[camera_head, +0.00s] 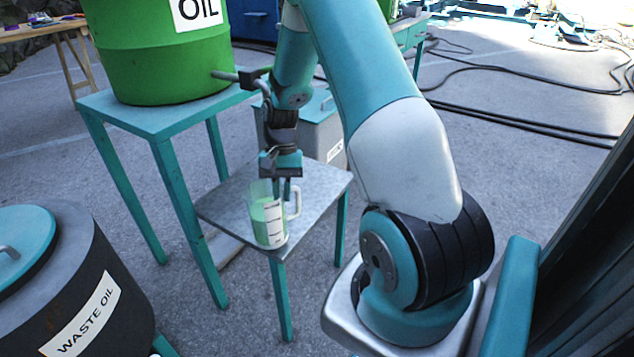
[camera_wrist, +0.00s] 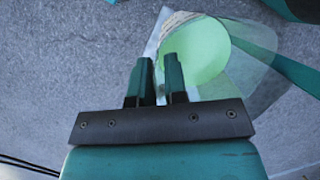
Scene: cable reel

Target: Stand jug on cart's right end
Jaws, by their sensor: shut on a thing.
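A clear jug (camera_head: 268,222) with pale green liquid and a white scale strip appears over the front corner of a low grey-topped stand (camera_head: 225,208). It looks upright in the head view; I cannot tell whether its base touches the top. My gripper (camera_head: 284,188) points down and is shut on the jug, at or near its handle (camera_head: 296,203). The exact grip is partly hidden. In the wrist view the jug (camera_wrist: 205,50) lies just beyond my two dark fingers (camera_wrist: 160,78). I cannot identify the cart with certainty.
A green oil drum (camera_head: 160,60) with a tap (camera_head: 228,75) stands on a teal table (camera_head: 115,104). A waste oil bin (camera_head: 85,290) is front left. A grey box (camera_head: 318,125) stands behind the stand. A teal-framed surface (camera_head: 408,32) is partly hidden behind my arm. Cables (camera_head: 520,122) cross the floor.

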